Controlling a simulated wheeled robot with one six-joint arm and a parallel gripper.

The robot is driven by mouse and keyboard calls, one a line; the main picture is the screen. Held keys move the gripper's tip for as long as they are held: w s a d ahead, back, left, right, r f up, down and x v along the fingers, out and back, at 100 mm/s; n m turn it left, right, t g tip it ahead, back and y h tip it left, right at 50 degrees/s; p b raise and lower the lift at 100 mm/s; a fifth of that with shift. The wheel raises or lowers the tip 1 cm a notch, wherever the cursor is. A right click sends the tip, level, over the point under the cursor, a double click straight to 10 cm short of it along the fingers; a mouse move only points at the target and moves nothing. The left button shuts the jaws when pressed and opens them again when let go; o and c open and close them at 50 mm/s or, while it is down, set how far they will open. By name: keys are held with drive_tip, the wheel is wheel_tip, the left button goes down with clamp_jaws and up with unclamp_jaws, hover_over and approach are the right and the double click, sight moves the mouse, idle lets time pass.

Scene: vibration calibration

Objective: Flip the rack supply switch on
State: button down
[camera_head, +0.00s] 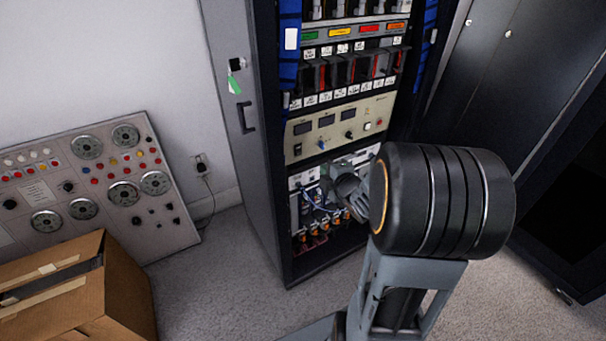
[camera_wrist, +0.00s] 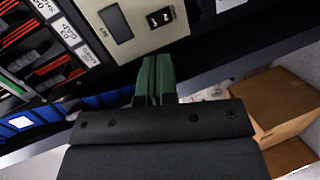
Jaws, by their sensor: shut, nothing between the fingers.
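The beige rack supply panel (camera_head: 376,108) sits in the tall black rack, with several small displays, knobs and a pale button. In the wrist view the panel (camera_wrist: 88,52) shows a display and, nearer my fingers, a small black switch-like part (camera_wrist: 160,18) with white marks. I cannot tell its position. A small dark part (camera_head: 297,149) at the panel's lower left may be the same one. My gripper (camera_wrist: 161,58) is shut and empty, its green fingers pressed together. The fingertips overlap the panel's edge in the picture, below the black part; contact cannot be told.
Labelled modules (camera_head: 340,70) fill the rack above the panel. Cables with orange ends (camera_head: 318,222) hang below it. The rack's open door (camera_head: 232,110) is at left. A gauge board (camera_head: 100,180) and a cardboard box (camera_head: 125,285) stand on the carpet further left.

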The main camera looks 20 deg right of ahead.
sight(299, 155)
drive_tip(key=f+n, duration=0.1)
drive_tip(key=f+n+t+y+b, duration=0.1)
drive_tip(key=f+n+y, duration=0.1)
drive_tip(key=shift+s, duration=0.25)
drive_tip(key=shift+t, duration=0.3)
drive_tip(key=w, duration=0.4)
drive_tip(key=w+a+f, duration=0.1)
drive_tip(key=w, duration=0.9)
drive_tip(key=shift+a+f+b, duration=0.3)
drive_tip(key=shift+f+b, duration=0.05)
drive_tip(key=shift+f, duration=0.05)
drive_tip(key=shift+s, duration=0.1)
